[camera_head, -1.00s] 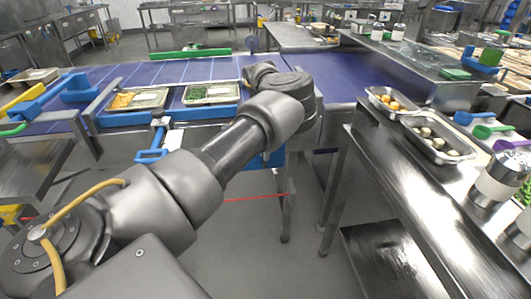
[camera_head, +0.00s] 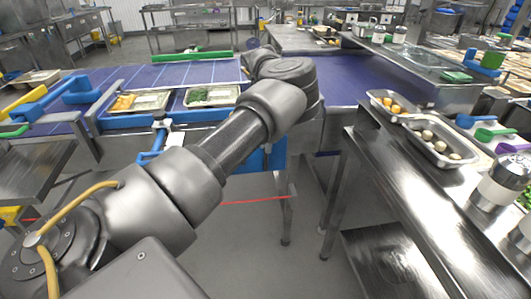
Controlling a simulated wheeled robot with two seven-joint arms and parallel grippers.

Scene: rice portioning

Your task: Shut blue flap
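Blue parts line the conveyor's near edge. A blue panel (camera_head: 275,155) shows behind my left forearm, mostly covered, and a blue bracket (camera_head: 148,157) hangs below the edge, partly hidden by my arm. I cannot tell which of these, if either, is the flap, or whether it is open or shut. My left arm reaches from the lower left to the conveyor. My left gripper (camera_head: 250,63) is at its far end over the belt, mostly hidden by the wrist; its fingers cannot be made out. My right gripper is not in view.
Food trays (camera_head: 146,101) and (camera_head: 211,96) sit at the purple conveyor's (camera_head: 355,75) near edge. A steel counter (camera_head: 400,185) at right holds trays (camera_head: 440,140), coloured scoops (camera_head: 484,134) and a shaker (camera_head: 497,185). Open floor lies between conveyor and counter.

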